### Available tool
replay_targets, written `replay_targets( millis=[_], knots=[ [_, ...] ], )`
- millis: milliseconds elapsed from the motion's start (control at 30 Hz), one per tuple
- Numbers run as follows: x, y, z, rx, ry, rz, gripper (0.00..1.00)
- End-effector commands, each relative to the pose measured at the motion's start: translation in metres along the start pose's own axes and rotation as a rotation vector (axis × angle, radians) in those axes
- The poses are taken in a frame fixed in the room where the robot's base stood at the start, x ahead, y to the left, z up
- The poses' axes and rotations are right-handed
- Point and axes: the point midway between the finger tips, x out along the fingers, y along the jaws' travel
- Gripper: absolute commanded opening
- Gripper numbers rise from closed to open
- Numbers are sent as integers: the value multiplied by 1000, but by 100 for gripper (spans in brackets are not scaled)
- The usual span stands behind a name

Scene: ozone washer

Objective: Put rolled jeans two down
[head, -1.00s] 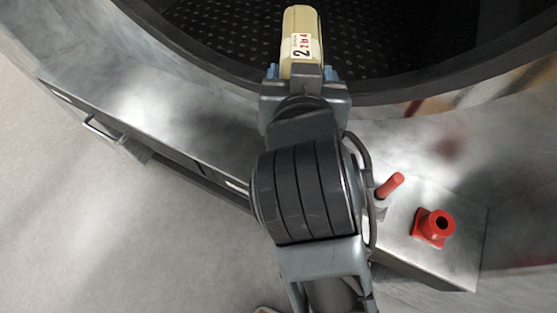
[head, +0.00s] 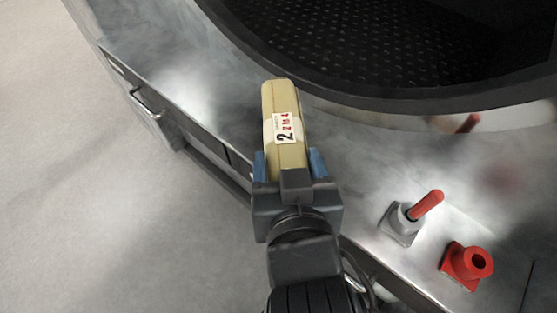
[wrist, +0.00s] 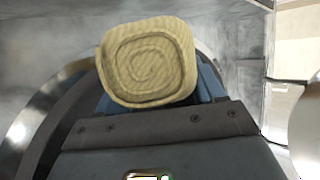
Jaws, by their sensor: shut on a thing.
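The rolled jeans (head: 284,105) are a long yellow-tan roll with a white label marked with a 2 and red print. My gripper (head: 290,170) is shut on the roll, its blue fingers on either side of the lower end. In the head view the roll points up the picture, over the washer's metal front, just left of the dark drum opening. In the wrist view the spiral end of the rolled jeans (wrist: 150,64) faces the camera above the gripper's dark body. The far end of the roll is hidden there.
The washer's round opening (head: 400,101) has a dark rim and a perforated drum inside. A red-handled switch (head: 426,203) and a red knob fitting (head: 467,264) stand on the metal panel at lower right. A handle (head: 147,102) is at left. Bare floor (head: 110,220) lies at left.

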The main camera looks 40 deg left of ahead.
Motion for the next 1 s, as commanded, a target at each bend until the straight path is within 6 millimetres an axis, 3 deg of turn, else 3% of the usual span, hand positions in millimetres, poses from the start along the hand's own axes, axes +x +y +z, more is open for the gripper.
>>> replay_targets(
  millis=[100,300,700,1000],
  knots=[
    [25,-7,3,-2,1,-1,23],
    [47,-12,7,1,2,1,23],
    [64,-13,44,0,1,-1,23],
    [64,-13,46,1,2,0,23]
  ],
)
